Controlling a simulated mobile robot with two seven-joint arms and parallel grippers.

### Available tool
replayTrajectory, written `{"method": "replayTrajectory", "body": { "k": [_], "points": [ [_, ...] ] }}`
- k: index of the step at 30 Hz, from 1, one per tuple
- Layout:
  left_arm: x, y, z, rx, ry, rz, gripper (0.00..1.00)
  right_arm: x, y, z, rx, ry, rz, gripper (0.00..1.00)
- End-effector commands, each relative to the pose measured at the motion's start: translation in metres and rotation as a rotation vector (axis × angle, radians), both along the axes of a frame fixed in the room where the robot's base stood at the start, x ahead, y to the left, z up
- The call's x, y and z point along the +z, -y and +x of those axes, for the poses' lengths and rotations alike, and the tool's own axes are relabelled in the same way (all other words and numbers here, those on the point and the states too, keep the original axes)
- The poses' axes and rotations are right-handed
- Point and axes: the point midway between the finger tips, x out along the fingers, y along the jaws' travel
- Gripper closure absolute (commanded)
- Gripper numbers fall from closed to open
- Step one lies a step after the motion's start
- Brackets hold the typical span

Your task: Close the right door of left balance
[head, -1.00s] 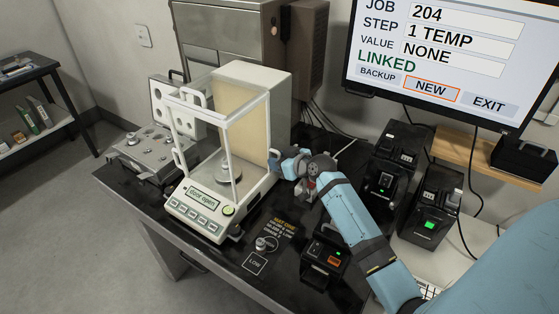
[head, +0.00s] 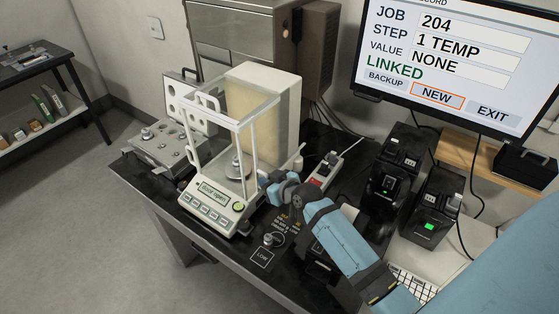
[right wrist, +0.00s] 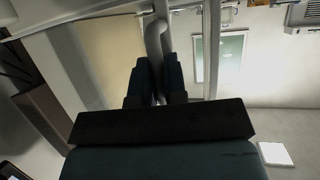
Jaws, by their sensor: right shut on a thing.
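The balance (head: 212,206) is a white-framed glass draft shield on a cream base, and its display (head: 212,192) reads "Door open". A metal weight (head: 237,165) stands inside on the pan. My right gripper (head: 264,184) is at the balance's right side, near the front right post. In the right wrist view my gripper (right wrist: 157,82) is shut on the pale bar handle (right wrist: 157,42) of the right door. The clear door pane is hard to make out, so I cannot tell how wide the gap is. My left gripper is not in view.
A perforated metal weight case (head: 160,152) stands left of the balance. A power strip (head: 326,172) and black devices (head: 398,160) stand to the right. A small weight (head: 273,240) sits on the table near the "LOW" mark. A monitor (head: 455,60) hangs behind.

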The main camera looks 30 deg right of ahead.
Motion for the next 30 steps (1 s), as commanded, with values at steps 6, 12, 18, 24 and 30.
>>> {"method": "replayTrajectory", "body": {
  "k": [6,12,18,24,30],
  "points": [
    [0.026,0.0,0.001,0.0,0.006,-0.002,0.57,0.003,-0.034,-0.014,0.001,-0.001,0.001,1.0],
    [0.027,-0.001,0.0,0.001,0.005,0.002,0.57,0.001,-0.045,-0.018,0.0,0.001,0.0,1.0],
    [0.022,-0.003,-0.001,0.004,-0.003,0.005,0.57,0.0,-0.047,-0.019,0.001,0.001,0.001,1.0],
    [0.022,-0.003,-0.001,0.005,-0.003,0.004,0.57,-0.001,-0.047,-0.019,0.002,-0.002,0.003,0.69],
    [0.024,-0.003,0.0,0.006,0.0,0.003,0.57,0.0,-0.046,-0.019,0.001,0.0,0.001,0.63]
  ]
}}
